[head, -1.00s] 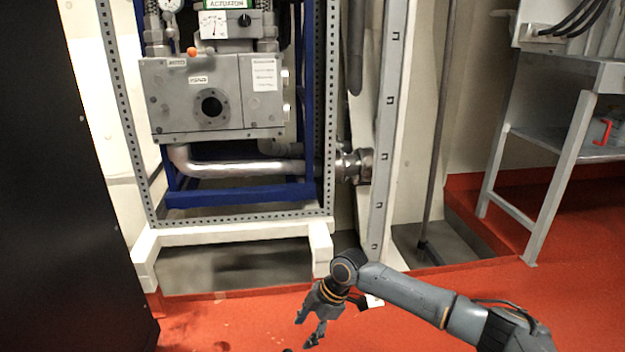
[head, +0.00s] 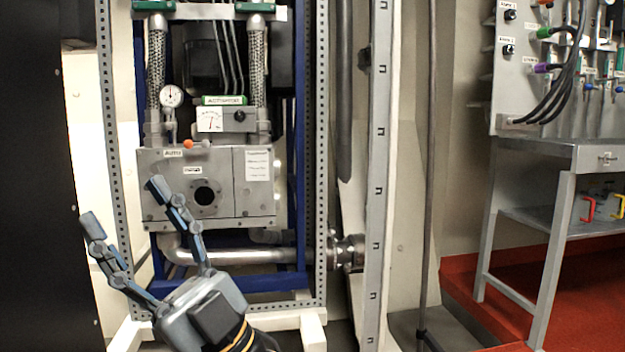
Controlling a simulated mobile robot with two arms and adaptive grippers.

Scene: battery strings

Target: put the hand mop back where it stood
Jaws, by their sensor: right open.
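My right gripper (head: 121,207) is open and empty, with its two fingers spread and pointing up and to the left. It shows at the lower left, in front of the frame with the actuator unit. I cannot make out a hand mop for certain in this view. A thin dark upright pole (head: 428,180) stands by the wall right of the frame; I cannot tell whether it is part of a mop. My left gripper is out of view.
The grey actuator box (head: 255,205) sits in a perforated metal frame (head: 318,200). A black cabinet (head: 30,200) fills the left edge. A grey metal bench (head: 560,155) with a lower shelf and cables above stands at right. Red floor (head: 500,305) shows beside it.

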